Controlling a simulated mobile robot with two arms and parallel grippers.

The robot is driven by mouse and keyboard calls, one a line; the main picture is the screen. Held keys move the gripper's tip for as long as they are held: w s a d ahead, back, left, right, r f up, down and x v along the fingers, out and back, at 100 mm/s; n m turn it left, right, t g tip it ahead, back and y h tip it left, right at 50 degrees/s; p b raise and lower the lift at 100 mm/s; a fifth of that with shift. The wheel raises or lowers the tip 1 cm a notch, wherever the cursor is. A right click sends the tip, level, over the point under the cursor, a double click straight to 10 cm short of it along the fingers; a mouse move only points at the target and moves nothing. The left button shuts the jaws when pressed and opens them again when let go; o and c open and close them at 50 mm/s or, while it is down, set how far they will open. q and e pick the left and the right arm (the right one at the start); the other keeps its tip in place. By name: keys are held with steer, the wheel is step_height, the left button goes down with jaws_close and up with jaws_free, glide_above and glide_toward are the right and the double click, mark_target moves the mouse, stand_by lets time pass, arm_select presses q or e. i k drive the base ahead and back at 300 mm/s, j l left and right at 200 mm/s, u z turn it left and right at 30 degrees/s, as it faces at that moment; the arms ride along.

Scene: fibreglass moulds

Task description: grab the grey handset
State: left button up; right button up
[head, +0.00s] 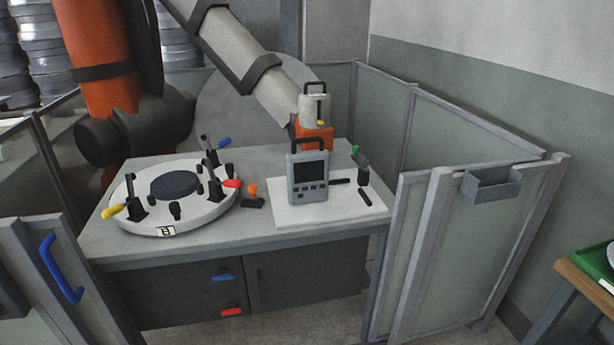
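The grey handset (307,187) stands upright on a white board (340,212) on the grey workbench. It has a dark screen, several small buttons and a dark carrying handle on top. Its front faces me and nothing covers it. Neither of my grippers is in view.
A round white fixture (205,216) with several clamps sits left of the handset. A green-tipped clamp (361,164) stands to its right. An orange-and-white unit (315,112) is behind it. Grey panels (505,165) enclose the bench; a large white tube (240,55) slants overhead.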

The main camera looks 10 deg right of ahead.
mark_target(307, 171)
steer(key=i+j, duration=0.25)
steer(key=i, duration=0.25)
steer(key=i+j+z, duration=0.1)
steer(key=i+j, duration=0.15)
steer(key=i, duration=0.25)
